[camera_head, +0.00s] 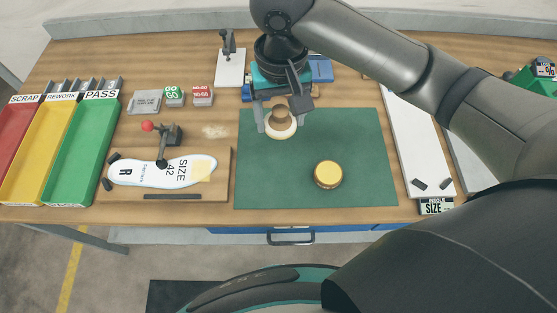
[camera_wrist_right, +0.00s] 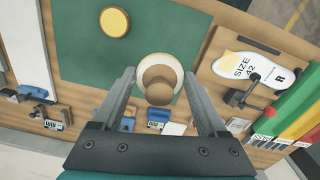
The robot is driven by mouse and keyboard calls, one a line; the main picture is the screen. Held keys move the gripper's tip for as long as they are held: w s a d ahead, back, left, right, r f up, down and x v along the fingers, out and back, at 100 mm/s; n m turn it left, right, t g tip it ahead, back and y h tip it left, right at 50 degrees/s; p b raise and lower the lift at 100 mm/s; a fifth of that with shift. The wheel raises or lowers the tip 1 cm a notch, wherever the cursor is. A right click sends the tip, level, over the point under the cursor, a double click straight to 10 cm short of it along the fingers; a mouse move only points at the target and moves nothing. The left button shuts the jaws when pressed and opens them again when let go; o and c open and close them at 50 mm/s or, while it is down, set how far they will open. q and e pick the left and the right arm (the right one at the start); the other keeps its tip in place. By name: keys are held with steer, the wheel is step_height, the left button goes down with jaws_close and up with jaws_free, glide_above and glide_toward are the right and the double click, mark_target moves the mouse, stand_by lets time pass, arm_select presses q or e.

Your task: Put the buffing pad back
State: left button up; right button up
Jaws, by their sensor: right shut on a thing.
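The buffing pad (camera_head: 282,131), a round cream pad with a brown wooden knob, is at the upper left part of the green mat (camera_head: 360,150). My right gripper (camera_head: 280,117) is shut on its knob, one finger on each side. In the right wrist view the buffing pad (camera_wrist_right: 158,69) shows between the two fingers (camera_wrist_right: 161,95), knob towards me. I cannot tell whether the pad touches the mat. My left gripper is not in view.
A round yellow-topped tin (camera_head: 328,174) stands on the mat. Left of the mat, a white insole (camera_head: 140,171) lies on a wooden board by a red-knobbed lever clamp (camera_head: 163,147). Red, yellow and green trays (camera_head: 77,160) are at far left. The mat's lower left is clear.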

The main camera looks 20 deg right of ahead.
mark_target(278, 175)
steer(key=shift+s+a+r+p, duration=0.15)
steer(key=shift+a+r+p, duration=0.1)
steer(key=shift+a+p, duration=0.1)
arm_select(q)
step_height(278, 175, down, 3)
steer(key=b, duration=0.4)
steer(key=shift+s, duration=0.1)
arm_select(e)
step_height(278, 175, down, 20)
steer(key=shift+f, duration=0.1)
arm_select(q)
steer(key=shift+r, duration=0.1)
arm_select(e)
steer(key=o, duration=1.1)
steer(key=shift+f, duration=0.1)
arm_select(q)
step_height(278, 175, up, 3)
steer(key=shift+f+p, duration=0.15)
steer(key=shift+p, duration=1)
arm_select(e)
step_height(278, 175, up, 12)
steer(key=shift+r, duration=0.2)
